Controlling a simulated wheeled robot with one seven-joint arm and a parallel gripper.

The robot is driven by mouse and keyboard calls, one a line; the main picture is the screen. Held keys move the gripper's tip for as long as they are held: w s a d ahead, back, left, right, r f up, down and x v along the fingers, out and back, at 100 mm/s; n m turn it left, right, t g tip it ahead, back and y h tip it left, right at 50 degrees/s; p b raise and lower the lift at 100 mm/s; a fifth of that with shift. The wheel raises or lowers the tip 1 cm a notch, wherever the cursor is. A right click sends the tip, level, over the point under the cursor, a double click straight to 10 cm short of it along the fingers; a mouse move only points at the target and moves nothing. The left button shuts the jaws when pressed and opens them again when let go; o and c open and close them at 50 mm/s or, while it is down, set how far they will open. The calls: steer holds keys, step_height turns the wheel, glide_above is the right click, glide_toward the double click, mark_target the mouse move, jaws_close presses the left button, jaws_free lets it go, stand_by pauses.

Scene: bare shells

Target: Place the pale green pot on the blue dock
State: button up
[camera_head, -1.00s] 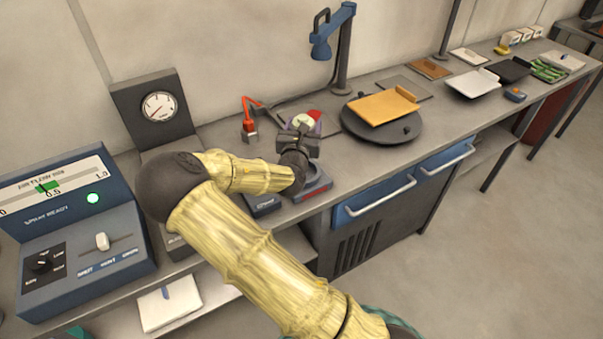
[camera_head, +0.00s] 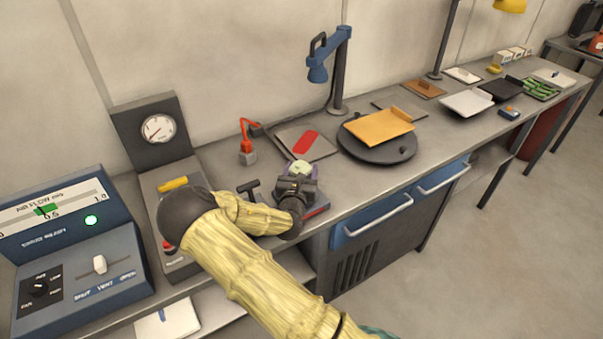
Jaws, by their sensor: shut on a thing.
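The pale green pot (camera_head: 301,167) shows only as a light round top just beyond my gripper (camera_head: 298,182). My gripper is shut on it, and the fingers and wrist hide most of its body. A dark blue-grey dock with a red front strip (camera_head: 316,211) lies at the bench's front edge, directly below or just in front of my gripper. My wrist covers most of this dock, so I cannot tell whether the pot touches it or is held above it.
A round dark turntable with an orange tray (camera_head: 382,127) stands to the right. A grey board with a red patch (camera_head: 306,142) lies behind the gripper. A blue lamp (camera_head: 318,70), a red-handled tool (camera_head: 247,150) and a gauge box (camera_head: 157,129) stand nearby.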

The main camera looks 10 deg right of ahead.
steer(key=shift+f, duration=0.65)
steer(key=shift+f, duration=0.1)
steer(key=o, duration=1.2)
steer(key=shift+w+a, duration=0.1)
steer(key=b+v, duration=0.3)
steer(key=v, duration=0.9)
